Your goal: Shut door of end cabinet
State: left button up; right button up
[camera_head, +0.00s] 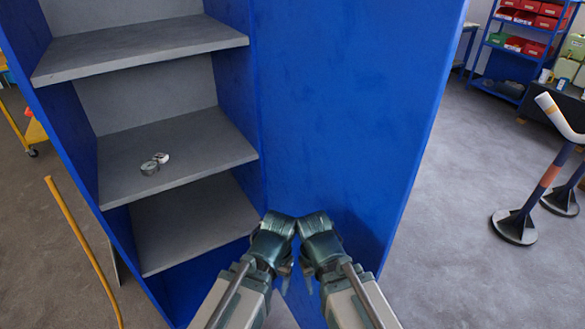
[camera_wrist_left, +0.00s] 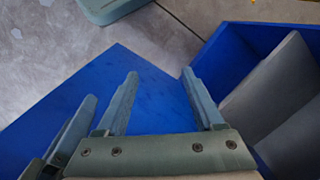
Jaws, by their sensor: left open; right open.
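The blue end cabinet (camera_head: 118,215) stands at the left in the head view, with grey shelves inside. Its blue door (camera_head: 350,110) is open, swung out to the right of the shelves; it also shows in the left wrist view (camera_wrist_left: 155,95). My left gripper (camera_head: 274,228) is in front of the door's lower part near the hinge side. In the left wrist view its fingers (camera_wrist_left: 160,100) are spread and empty, with the blue panel behind them. My right gripper (camera_head: 316,226) is close beside it, also in front of the door. Its fingertips are hidden in the head view.
Two small round metal parts (camera_head: 154,163) lie on the middle shelf (camera_head: 200,150). A yellow rail (camera_head: 80,240) stands at the left. At the right are posts on dark round bases (camera_head: 513,228) and a rack with red bins (camera_head: 525,20).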

aim_at(351, 91)
jog(key=l+u, duration=0.1)
jog(key=u, duration=0.35)
jog(key=l+u, duration=0.1)
jog(key=u, duration=0.75)
jog(key=k+l+u, duration=0.1)
jog(key=u, duration=0.4)
jog(key=k+l+u, duration=0.15)
jog(key=u, duration=0.3)
jog(key=k+u, duration=0.15)
jog(key=u, duration=0.35)
jog(key=k+l+u, duration=0.1)
jog(key=k+u, duration=0.55)
jog(key=k, duration=0.15)
jog(key=k+l+z, duration=0.1)
jog(key=k+z, duration=0.4)
jog(key=z, duration=0.4)
jog(key=k+l+z, duration=0.1)
jog(key=z, duration=0.35)
jog(key=l+z, duration=0.25)
jog(key=z, duration=0.25)
jog(key=k+u, duration=0.1)
jog(key=k+l, duration=0.05)
